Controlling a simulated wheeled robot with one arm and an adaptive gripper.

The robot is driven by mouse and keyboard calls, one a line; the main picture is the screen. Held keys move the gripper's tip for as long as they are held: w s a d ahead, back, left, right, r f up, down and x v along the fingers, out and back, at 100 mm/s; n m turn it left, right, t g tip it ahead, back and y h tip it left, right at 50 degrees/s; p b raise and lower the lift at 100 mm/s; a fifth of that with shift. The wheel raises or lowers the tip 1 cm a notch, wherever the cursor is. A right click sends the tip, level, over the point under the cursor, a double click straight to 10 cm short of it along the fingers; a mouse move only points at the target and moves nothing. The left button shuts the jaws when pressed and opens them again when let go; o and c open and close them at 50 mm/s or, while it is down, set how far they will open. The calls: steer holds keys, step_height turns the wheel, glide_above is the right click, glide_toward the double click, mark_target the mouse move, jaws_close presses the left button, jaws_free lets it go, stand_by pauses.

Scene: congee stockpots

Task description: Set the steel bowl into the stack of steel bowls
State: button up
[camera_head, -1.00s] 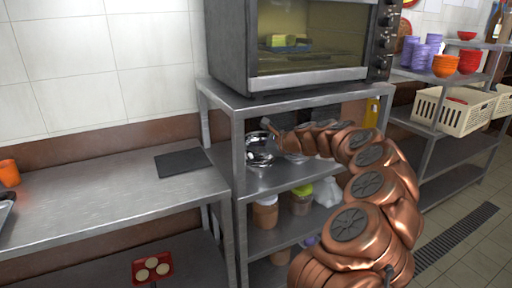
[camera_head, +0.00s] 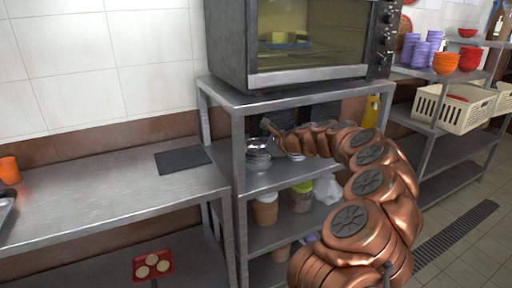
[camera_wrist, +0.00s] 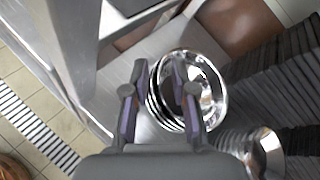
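A stack of shiny steel bowls (camera_head: 258,160) stands on the upper shelf under the oven, near the left front post. The wrist view shows it from above, with nested rims and the top bowl (camera_wrist: 208,82) sitting in it. My gripper (camera_wrist: 158,70) is open, its two purple-padded fingers apart. In that view the right finger overlaps the top bowl's inside and the left finger lies outside its rim; I cannot tell whether they touch it. In the head view my gripper (camera_head: 268,127) is just above the stack. More steel bowls (camera_wrist: 262,150) stand beside it, mostly behind my arm in the head view.
The metal rack (camera_head: 238,150) has a post close to the stack's left. The oven (camera_head: 310,45) sits on top. Jars (camera_head: 265,208) stand on the shelf below. Dark ribbed items (camera_wrist: 275,75) lie beside the bowls. The left counter (camera_head: 110,190) is mostly clear.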

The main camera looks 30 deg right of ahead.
stand_by(0.3)
steer(key=v, duration=0.8)
steer(key=r+v, duration=0.1)
steer(key=v, duration=0.3)
steer(key=shift+a, duration=0.1)
